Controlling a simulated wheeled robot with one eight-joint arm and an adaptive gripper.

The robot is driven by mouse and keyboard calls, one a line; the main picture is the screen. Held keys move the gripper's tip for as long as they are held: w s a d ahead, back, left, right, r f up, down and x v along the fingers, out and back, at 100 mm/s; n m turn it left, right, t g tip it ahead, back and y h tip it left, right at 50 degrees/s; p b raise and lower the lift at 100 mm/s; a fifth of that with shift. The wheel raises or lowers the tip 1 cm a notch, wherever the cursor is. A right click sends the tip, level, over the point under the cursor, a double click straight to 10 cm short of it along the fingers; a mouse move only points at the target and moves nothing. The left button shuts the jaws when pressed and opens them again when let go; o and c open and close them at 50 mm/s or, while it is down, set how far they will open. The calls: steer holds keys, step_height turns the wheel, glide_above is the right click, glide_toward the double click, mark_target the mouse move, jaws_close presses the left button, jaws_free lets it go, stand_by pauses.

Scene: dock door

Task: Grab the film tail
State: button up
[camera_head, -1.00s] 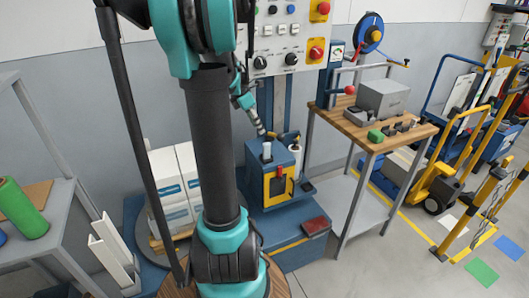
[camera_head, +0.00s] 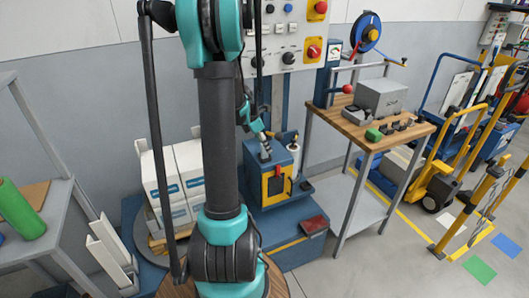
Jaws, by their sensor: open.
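My gripper (camera_head: 264,144) is small in the view, just right of my upright arm. It is open and points down at the top of the blue carriage (camera_head: 258,184) with a yellow front panel. A small pale upright piece (camera_head: 266,155), which may be the film tail, stands on the carriage top at the fingertips. I cannot tell whether the fingers touch it or are around it. A white roll (camera_head: 294,158), possibly the film, stands at the carriage's right side. My arm hides part of the scene to the left.
Stacked white boxes (camera_head: 170,182) stand on a pallet to the left, partly behind my arm. A wooden-topped workbench (camera_head: 345,122) stands close on the right. A control panel (camera_head: 286,45) is above the carriage.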

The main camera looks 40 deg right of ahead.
jaws_close()
stand_by(0.3)
